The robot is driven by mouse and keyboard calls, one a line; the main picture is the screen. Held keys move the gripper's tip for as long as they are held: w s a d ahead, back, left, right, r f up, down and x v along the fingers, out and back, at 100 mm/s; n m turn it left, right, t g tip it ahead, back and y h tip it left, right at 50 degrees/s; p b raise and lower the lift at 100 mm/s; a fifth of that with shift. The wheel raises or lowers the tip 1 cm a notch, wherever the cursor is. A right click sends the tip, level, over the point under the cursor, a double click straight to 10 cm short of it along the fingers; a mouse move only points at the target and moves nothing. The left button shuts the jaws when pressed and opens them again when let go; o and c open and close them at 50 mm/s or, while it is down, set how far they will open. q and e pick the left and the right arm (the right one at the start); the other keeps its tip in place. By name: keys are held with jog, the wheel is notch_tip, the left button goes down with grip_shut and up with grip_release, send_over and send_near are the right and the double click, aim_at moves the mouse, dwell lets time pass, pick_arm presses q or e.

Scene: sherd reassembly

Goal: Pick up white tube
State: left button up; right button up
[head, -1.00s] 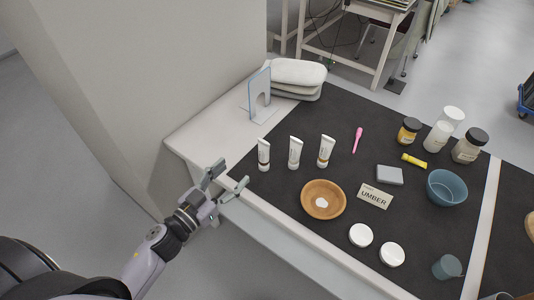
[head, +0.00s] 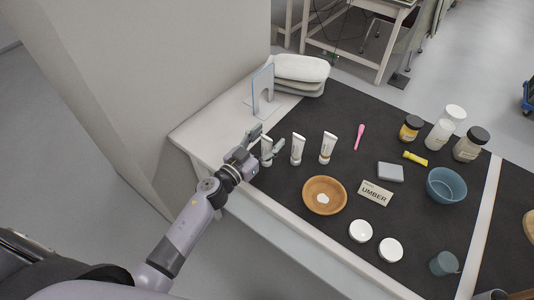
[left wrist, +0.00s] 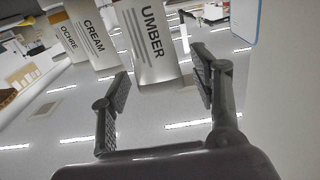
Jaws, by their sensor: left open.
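Three white tubes stand upright in a row at the mat's left end: the left one (head: 266,157), the middle one (head: 298,149) and the right one (head: 328,147). In the left wrist view they read UMBER (left wrist: 152,42), CREAM (left wrist: 92,32) and OCHRE (left wrist: 65,42). My left gripper (head: 268,141) is open at the left tube, its fingers partly covering it. In the left wrist view the UMBER tube shows between and beyond the open fingers (left wrist: 162,90); contact cannot be told. My right gripper is not in view.
A bookend-like stand (head: 263,90) and folded cloths (head: 300,70) are behind the tubes. Jars (head: 471,145) stand farther back.

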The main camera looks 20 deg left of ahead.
pick_arm(q)
jog(key=shift+c, duration=0.2)
jog(key=c, duration=1.2)
jog(key=shift+o, duration=0.2)
jog(key=shift+r, duration=0.15)
notch_tip(320, 180, up, 10)
jog(key=p, duration=0.6)
jog(key=shift+r, duration=0.15)
notch_tip(320, 180, up, 10)
jog(key=p, duration=0.3)
jog(key=shift+f, duration=0.25)
jog(key=shift+f, duration=0.15)
